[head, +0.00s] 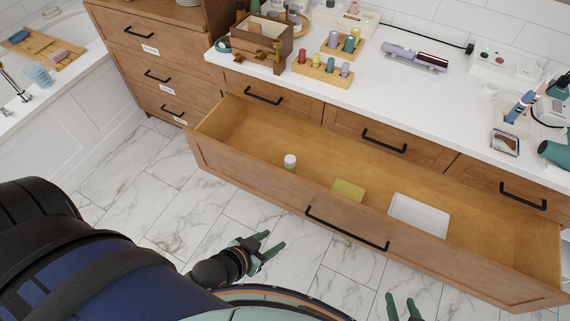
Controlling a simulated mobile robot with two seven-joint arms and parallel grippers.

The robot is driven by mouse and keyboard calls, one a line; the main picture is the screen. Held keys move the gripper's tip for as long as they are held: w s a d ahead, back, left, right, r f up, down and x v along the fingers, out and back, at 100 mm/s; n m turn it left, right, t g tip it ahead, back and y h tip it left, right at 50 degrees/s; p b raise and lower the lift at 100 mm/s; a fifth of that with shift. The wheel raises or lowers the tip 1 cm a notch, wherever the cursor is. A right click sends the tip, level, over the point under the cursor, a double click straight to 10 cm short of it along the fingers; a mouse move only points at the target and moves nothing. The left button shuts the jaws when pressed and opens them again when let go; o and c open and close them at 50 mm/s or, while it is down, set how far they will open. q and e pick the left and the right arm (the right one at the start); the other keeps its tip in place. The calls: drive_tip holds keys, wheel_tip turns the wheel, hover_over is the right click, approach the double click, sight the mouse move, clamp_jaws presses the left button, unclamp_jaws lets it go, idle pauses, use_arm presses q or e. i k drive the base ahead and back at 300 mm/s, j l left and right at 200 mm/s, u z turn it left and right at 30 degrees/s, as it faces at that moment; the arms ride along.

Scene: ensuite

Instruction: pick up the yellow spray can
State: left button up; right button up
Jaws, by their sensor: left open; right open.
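I cannot make out a yellow spray can in the head view. The only clearly yellow thing in the open drawer (240,128) is a flat yellow-green piece (348,190), which looks like a pad or cloth. A small white bottle with a pale cap (290,162) stands left of it. My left gripper (268,246) is open and empty, low over the floor in front of the drawer. My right gripper (402,306) is open at the bottom edge, partly cut off, also in front of the drawer.
A white tray (419,215) lies in the drawer's right half. The white counter (370,85) holds a wooden box (262,38), racks of coloured bottles (322,70), a purple styling tool (414,58) and a mirror-like block (505,143). A bathtub (70,110) is at left.

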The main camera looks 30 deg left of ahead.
sight(290, 159)
drive_tip(key=i+j, duration=0.1)
drive_tip(key=j, duration=0.25)
drive_tip(key=i+j, duration=0.15)
drive_tip(key=j, duration=0.25)
drive_tip(key=i+j, duration=0.1)
drive_tip(key=j, duration=0.25)
drive_tip(key=i+j, duration=0.15)
drive_tip(key=j, duration=0.25)
drive_tip(key=i+j, duration=0.1)
drive_tip(key=j, duration=0.25)
drive_tip(key=u, duration=0.05)
